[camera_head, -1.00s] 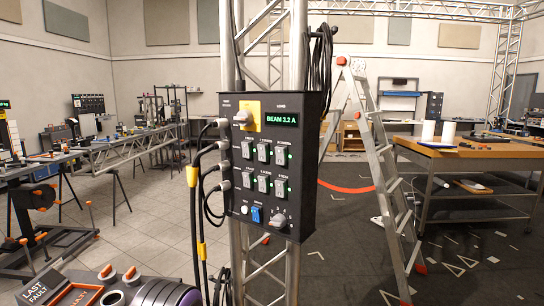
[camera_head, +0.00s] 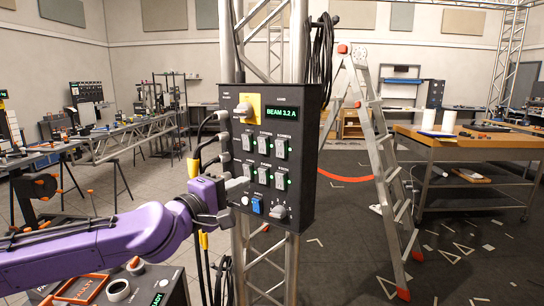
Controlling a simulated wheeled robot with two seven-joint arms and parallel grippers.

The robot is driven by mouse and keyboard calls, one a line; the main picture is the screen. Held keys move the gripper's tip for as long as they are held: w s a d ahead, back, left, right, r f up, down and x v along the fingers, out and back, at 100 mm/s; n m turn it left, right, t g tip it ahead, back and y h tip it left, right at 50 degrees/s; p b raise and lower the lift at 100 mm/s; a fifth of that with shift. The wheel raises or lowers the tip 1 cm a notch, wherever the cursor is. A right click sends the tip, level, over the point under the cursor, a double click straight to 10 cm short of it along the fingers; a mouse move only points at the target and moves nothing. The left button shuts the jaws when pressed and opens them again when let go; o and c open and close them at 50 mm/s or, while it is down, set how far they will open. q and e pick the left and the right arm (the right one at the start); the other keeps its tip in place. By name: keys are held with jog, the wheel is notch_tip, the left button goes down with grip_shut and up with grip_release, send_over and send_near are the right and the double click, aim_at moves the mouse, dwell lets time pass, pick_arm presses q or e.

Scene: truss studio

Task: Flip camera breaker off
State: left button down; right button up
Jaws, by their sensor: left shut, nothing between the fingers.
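The black breaker panel (camera_head: 300,170) is fixed to a truss post in the middle of the view. It has two rows of grey breaker switches, with green lights beside several of them. Their labels are too small to read, so I cannot tell which is the camera breaker. A lower-row breaker (camera_head: 263,176) sits just right of my left gripper. My left gripper (camera_head: 242,183) is shut and empty, its fingertips at the panel's lower left, overlapping the lower-left breaker area. I cannot tell whether they touch. My right gripper is out of view.
A green display (camera_head: 282,112) reads BEAM 3.2 A, beside a yellow-plated rotary switch (camera_head: 246,108). Cables (camera_head: 207,141) plug into the panel's left side. A blue switch (camera_head: 256,205) is below the breakers. A stepladder (camera_head: 380,160) stands to the right.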

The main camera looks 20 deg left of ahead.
pick_arm(q)
jog(key=r, duration=0.2)
jog(key=s+r+t, duration=0.1)
jog(key=shift+a+r+h, duration=0.3)
jog(key=shift+a+h, duration=0.1)
jog(key=shift+w, duration=0.15)
jog(key=p, duration=0.1)
send_near(279, 145)
jog(key=x, duration=0.7)
jog(key=shift+d, duration=0.1)
